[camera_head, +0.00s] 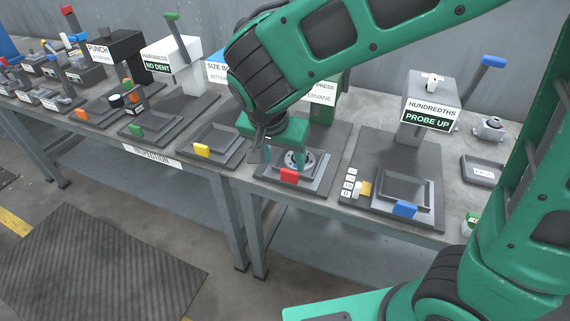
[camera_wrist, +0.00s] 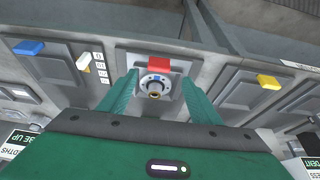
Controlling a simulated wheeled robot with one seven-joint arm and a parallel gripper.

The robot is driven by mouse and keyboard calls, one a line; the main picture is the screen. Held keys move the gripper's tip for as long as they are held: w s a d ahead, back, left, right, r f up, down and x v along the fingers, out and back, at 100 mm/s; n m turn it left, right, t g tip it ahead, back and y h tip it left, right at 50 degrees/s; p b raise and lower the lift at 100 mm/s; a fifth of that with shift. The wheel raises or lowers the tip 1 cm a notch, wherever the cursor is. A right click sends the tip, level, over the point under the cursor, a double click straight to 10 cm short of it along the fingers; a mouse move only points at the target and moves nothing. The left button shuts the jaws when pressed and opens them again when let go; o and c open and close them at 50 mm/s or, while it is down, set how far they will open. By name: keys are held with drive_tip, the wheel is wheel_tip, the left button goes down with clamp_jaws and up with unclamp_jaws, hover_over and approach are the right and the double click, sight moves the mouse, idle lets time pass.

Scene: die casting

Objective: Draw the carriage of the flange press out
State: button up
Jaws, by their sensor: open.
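The flange press (camera_head: 322,108) is a green housing with a white sign, partly hidden behind my arm. Its grey carriage (camera_head: 318,178) lies in front with a red handle (camera_head: 289,175) on the near edge. A round grey flange (camera_head: 298,160) sits on the carriage. In the head view, my gripper (camera_head: 285,155) is low over the carriage, behind the red handle. Contact cannot be told.
To the right is the hundredths station (camera_head: 430,105) with a blue-handled tray (camera_head: 404,209) and small white blocks. To the left is a yellow-handled tray (camera_head: 207,145). The grey bench (camera_head: 250,172) is crowded; open floor lies in front, with a dark mat (camera_head: 100,255).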

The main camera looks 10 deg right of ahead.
drive_tip(key=shift+v, duration=1.15)
drive_tip(key=s+d+r+g, duration=0.1)
drive_tip(key=s+d, duration=0.1)
drive_tip(key=d, duration=1)
drive_tip(key=s+d+g, duration=0.2)
drive_tip(key=s+d, duration=0.1)
drive_tip(key=d, duration=0.8)
drive_tip(key=s+d+y, duration=0.2)
drive_tip(key=s+d, duration=0.8)
drive_tip(key=s, duration=0.4)
drive_tip(key=shift+s+f+g, duration=0.3)
drive_tip(key=shift+g, duration=0.1)
